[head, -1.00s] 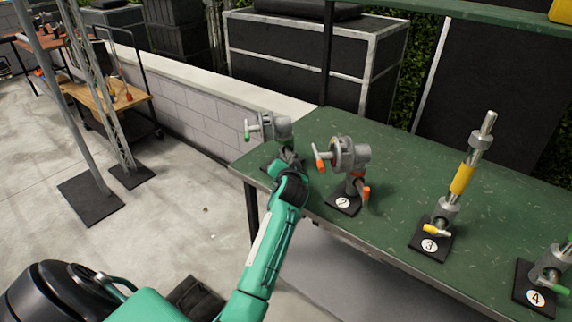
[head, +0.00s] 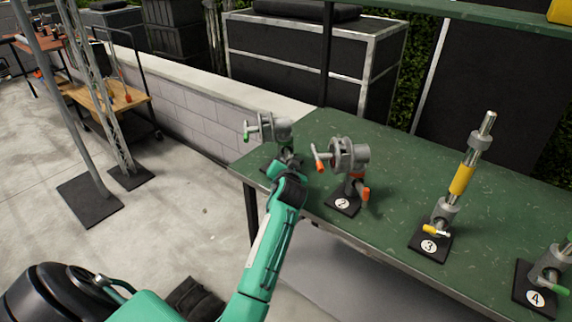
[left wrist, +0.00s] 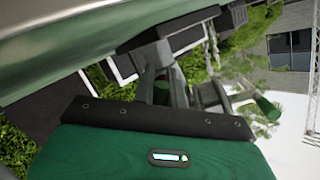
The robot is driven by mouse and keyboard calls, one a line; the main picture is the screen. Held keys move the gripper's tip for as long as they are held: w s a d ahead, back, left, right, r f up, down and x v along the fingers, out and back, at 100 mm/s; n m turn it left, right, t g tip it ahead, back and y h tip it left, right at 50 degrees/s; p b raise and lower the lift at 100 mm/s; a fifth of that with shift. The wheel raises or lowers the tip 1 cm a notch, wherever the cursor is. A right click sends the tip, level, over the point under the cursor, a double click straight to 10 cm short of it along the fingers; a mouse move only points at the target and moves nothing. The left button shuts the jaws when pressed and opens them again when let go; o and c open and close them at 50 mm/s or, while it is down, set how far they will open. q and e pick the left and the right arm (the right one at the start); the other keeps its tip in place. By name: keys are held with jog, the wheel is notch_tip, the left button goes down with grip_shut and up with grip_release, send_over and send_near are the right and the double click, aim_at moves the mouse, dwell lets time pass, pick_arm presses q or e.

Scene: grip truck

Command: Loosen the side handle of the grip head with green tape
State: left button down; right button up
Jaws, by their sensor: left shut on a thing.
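The grip head with green tape (head: 275,128) is grey and stands at the left end of the green table. Its upper handle (head: 250,132) points left and has a green tip. My left gripper (head: 287,166) is just below that head, at its lower part. In the left wrist view, a green handle end (left wrist: 173,86) lies between the fingers of my left gripper (left wrist: 172,96), which is shut on this side handle. Another green-tipped handle (left wrist: 268,107) shows to the right there. The fingertips are partly hidden in the head view. My right gripper is out of view.
An orange-handled grip head (head: 350,155) stands on base 2 close to the right. A yellow-taped post (head: 463,177) stands on base 3, and another green-handled piece (head: 552,265) on base 4. A low block wall (head: 205,110) runs behind. The table (head: 400,165) is clear between the bases.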

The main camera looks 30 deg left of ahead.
pick_arm(q)
jog(key=c, duration=1.4)
grip_release()
jog(key=shift+c, duration=0.2)
jog(key=shift+s+d, duration=0.25)
jog(key=shift+s, duration=0.1)
jog(key=v, duration=0.8)
jog(key=shift+s+b, duration=0.2)
jog(key=shift+b, duration=0.15)
jog(key=v, duration=0.4)
jog(key=shift+s+d+r, duration=0.15)
jog(key=shift+d+r, duration=0.05)
jog(key=shift+r, duration=0.05)
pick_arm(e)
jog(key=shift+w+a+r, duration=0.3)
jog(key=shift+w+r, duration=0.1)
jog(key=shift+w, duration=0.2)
